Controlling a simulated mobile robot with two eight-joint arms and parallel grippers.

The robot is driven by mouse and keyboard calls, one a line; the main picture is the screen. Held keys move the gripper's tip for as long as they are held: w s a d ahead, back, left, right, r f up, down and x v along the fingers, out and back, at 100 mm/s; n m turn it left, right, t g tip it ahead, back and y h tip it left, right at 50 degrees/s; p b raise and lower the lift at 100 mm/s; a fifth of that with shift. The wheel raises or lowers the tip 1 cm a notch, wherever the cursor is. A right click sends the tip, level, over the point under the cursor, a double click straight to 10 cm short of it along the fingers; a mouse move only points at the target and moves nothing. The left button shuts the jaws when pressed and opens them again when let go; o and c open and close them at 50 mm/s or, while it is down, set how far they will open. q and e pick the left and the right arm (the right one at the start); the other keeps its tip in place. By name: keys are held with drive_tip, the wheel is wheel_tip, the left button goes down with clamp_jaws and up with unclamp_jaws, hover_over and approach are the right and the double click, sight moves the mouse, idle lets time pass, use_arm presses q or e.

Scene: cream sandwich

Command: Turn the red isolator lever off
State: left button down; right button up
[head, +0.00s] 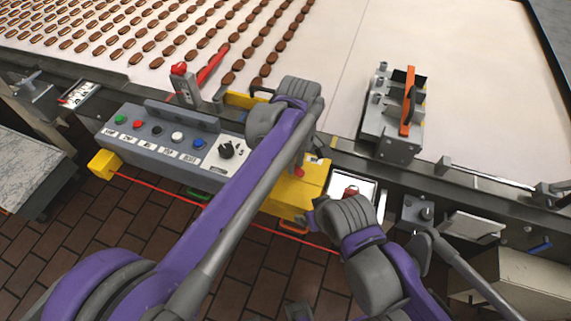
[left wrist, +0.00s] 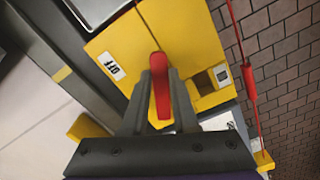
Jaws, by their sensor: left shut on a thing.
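The red isolator lever (left wrist: 160,88) stands between the two grey fingers of my left gripper (left wrist: 160,100) in the left wrist view. The gripper is shut on it. The lever is on a yellow isolator box (left wrist: 185,35), with a white label (left wrist: 111,66) that seems to read "off" beside it. In the head view the yellow box (head: 290,199) sits at the front edge of the conveyor, and only a small red bit of the lever (head: 299,171) shows past my left gripper (head: 304,158). My right arm is close to the box's right side; its fingertips are not clear.
A grey control panel (head: 170,148) with coloured buttons and a black knob is left of the box. A red cord (head: 165,188) runs below it. A metal unit with an orange bar (head: 407,100) stands on the conveyor (head: 470,60) at right. Rows of brown biscuits lie at upper left.

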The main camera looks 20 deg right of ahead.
use_arm(q)
drive_tip(key=n, duration=0.1)
drive_tip(key=d+n, duration=0.1)
drive_tip(key=shift+w+d+n, duration=0.25)
drive_tip(key=shift+w+n, duration=0.05)
drive_tip(key=shift+w, duration=0.1)
drive_tip(key=shift+w+d+n, duration=0.25)
drive_tip(key=shift+w+n, duration=0.05)
drive_tip(key=shift+n, duration=0.35)
drive_tip(key=shift+w+d+n, duration=0.25)
drive_tip(key=shift+n, duration=0.4)
drive_tip(key=c, duration=0.7)
unclamp_jaws()
drive_tip(key=shift+r, duration=0.1)
wheel_tip(320, 180, up, 11)
drive_tip(key=shift+f+p, duration=0.15)
drive_tip(key=shift+p, duration=0.3)
